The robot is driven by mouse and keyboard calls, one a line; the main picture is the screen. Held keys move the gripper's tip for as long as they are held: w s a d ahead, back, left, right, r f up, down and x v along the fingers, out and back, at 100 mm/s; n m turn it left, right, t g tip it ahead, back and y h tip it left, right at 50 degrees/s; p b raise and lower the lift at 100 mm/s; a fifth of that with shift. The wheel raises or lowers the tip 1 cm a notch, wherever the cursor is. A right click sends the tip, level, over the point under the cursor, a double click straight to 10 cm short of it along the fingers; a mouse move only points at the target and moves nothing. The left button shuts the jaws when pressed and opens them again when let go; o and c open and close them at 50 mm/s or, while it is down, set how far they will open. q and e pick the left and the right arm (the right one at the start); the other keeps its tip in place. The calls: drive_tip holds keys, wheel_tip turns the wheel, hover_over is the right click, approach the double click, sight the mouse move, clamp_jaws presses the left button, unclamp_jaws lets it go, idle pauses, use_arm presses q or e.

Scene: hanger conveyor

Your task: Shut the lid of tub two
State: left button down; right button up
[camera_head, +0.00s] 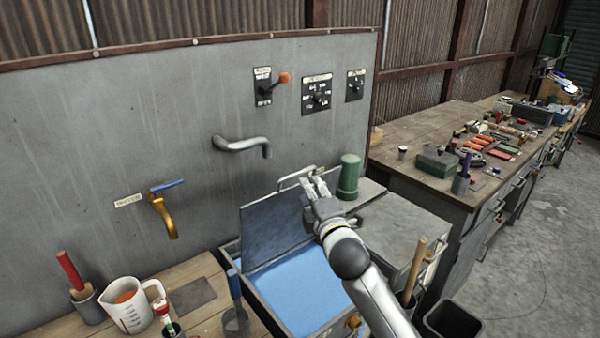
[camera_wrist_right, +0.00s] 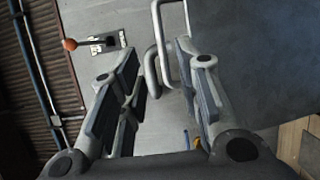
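A tub (camera_head: 265,300) with light blue contents stands on the bench, its dark lid (camera_head: 270,222) raised and leaning back. The lid also fills the upper right of the right wrist view (camera_wrist_right: 260,60). A metal loop handle (camera_head: 296,176) sits at the lid's top edge. In the right wrist view the handle (camera_wrist_right: 158,35) shows near the fingertips, between them in the picture; I cannot tell if they touch it. My right gripper (camera_head: 314,187) is open at the lid's upper right edge. No number shows on the tub. My left gripper is not in view.
A grey-lidded tub (camera_head: 402,238) stands to the right, with a green cylinder (camera_head: 349,176) behind. A curved pipe (camera_head: 240,145) and levers stick out of the wall panel. A measuring jug (camera_head: 132,308) and tool cups stand at the left front. A black bin (camera_head: 452,322) is at lower right.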

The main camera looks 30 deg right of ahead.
sight(300, 172)
drive_tip(key=p+x, duration=0.2)
drive_tip(key=x, duration=0.6)
drive_tip(key=shift+w+p, duration=0.25)
drive_tip(key=shift+p, duration=0.05)
drive_tip(key=shift+x, duration=0.95)
drive_tip(key=shift+f, duration=0.15)
clamp_jaws()
